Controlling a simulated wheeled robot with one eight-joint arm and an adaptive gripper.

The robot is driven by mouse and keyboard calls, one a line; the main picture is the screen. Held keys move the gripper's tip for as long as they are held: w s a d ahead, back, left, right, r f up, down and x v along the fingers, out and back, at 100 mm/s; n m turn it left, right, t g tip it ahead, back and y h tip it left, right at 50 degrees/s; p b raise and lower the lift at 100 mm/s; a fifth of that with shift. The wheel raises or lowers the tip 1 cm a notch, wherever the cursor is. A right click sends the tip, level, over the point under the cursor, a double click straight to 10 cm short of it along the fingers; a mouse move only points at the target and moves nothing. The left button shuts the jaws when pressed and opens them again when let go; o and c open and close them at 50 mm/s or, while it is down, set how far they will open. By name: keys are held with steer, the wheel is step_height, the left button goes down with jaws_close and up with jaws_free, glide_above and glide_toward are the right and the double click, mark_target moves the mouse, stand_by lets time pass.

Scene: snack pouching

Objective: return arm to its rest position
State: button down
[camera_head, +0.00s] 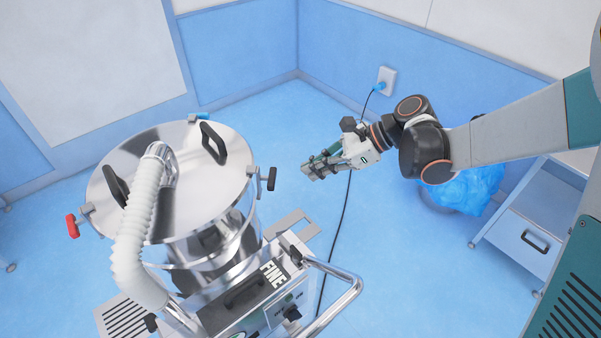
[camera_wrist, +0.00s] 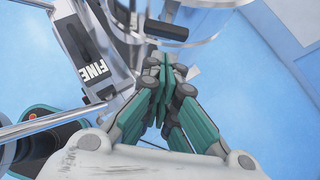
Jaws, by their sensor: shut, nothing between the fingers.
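My gripper (camera_head: 312,172) is held out in the air to the right of a large steel machine (camera_head: 180,190), apart from it in the head view. Its green and grey fingers are closed together and hold nothing; they also show closed in the wrist view (camera_wrist: 163,72). My arm reaches in from the right edge of the head view, over the floor. In the wrist view the machine's base with the "FINE" label (camera_wrist: 92,70) lies beyond the fingers at upper left.
A white hose (camera_head: 140,225) and black lid handles stick up from the machine. Its curved rail (camera_head: 350,290) juts right. A blue bag in a bin (camera_head: 465,188) and a drawer cabinet (camera_head: 520,240) stand under my arm. A black cable (camera_head: 340,230) crosses the open floor.

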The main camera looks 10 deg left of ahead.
steer(key=s+p+v, duration=0.1)
steer(key=v, duration=0.5)
steer(key=s+d+n+t+h+b, duration=0.2)
steer(key=s+d+n+t+h, duration=0.2)
steer(key=s+d+n, duration=0.3)
steer(key=s+d+r+n+t+h+b, duration=0.1)
steer(key=s+d+n+t+h, duration=0.3)
steer(key=d+n, duration=0.5)
steer(key=s+d+h+b, duration=0.1)
steer(key=s+d+h, duration=0.1)
steer(key=d, duration=0.3)
steer(key=shift+s+d+t+b, duration=0.15)
steer(key=shift+s+t+b, duration=0.2)
steer(key=shift+s, duration=0.5)
